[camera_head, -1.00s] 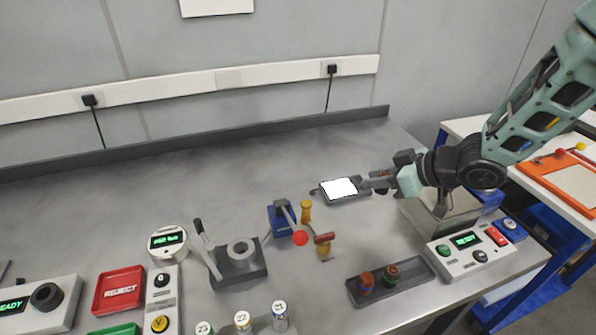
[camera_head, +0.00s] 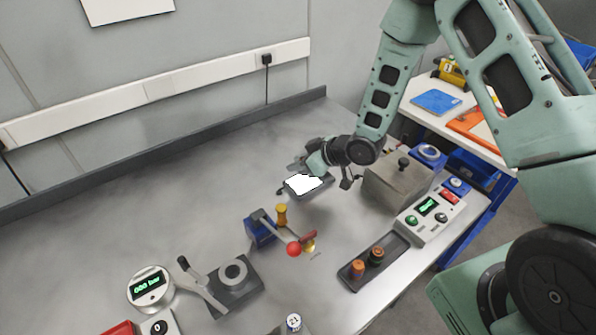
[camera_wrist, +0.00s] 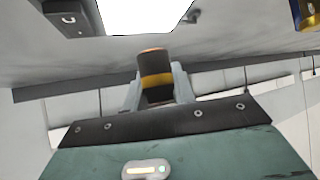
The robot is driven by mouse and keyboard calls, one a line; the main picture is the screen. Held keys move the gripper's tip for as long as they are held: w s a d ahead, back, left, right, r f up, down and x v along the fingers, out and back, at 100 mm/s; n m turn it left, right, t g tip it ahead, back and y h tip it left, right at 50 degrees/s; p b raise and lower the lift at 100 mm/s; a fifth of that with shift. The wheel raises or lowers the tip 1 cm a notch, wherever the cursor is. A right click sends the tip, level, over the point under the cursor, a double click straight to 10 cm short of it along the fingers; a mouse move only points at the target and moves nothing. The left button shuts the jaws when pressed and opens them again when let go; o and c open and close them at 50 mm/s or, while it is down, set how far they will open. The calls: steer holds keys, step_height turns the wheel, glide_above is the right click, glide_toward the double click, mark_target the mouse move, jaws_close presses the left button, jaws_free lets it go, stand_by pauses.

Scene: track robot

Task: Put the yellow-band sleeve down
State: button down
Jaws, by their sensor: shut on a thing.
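The yellow-band sleeve (camera_wrist: 156,80) is dark with a yellow-orange band and an orange rim at its end. My gripper (camera_wrist: 157,88) is shut on it, one pale finger on each side, in the wrist view. In the head view my gripper (camera_head: 298,166) is just behind a small panel with a bright white face (camera_head: 304,183); the sleeve cannot be made out there. The bright face also shows at the top of the wrist view (camera_wrist: 142,14). I cannot tell whether the sleeve touches the bench.
A metal box with a knob (camera_head: 393,186) and a button console (camera_head: 431,219) stand at right. A red-knobbed lever device (camera_head: 260,229) stands in front. Bench is bare at left.

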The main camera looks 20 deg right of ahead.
mark_target(300, 180)
steer(key=shift+f, duration=1.8)
steer(key=shift+f, duration=0.2)
steer(key=c, duration=1.1)
jaws_free()
steer(key=shift+c, duration=0.2)
steer(key=shift+r, duration=0.15)
